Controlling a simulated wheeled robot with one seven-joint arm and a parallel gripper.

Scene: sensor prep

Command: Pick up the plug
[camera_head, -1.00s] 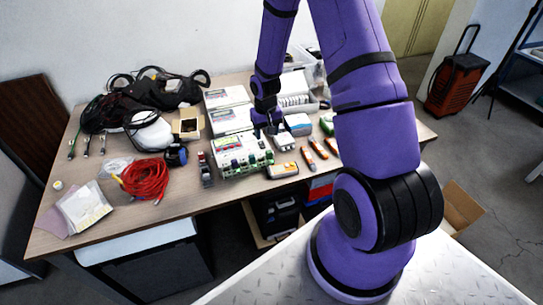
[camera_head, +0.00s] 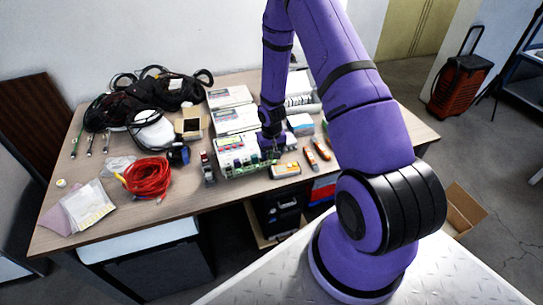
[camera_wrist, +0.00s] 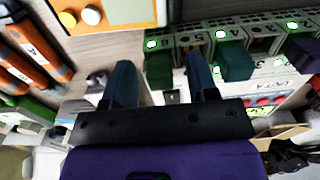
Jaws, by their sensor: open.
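Green plug-like connector blocks sit along the edge of a white terminal module (camera_head: 231,148). In the wrist view one dark green plug (camera_wrist: 158,68) shows between my fingertips, and another green block (camera_wrist: 235,61) sits further right on the module. I cannot tell which one the task means. My gripper (camera_wrist: 159,62) is open, with its two blue-grey fingers pointing at the module's edge. In the head view my gripper (camera_head: 272,149) is low over the module's right end. No contact with the plug is clear.
An orange-and-white meter (camera_head: 285,170) lies in front of the module. Orange-handled tools (camera_head: 317,155) lie to the right. A red cable coil (camera_head: 147,178) and black bags (camera_head: 150,95) lie left. White boxes (camera_head: 236,119) stand behind.

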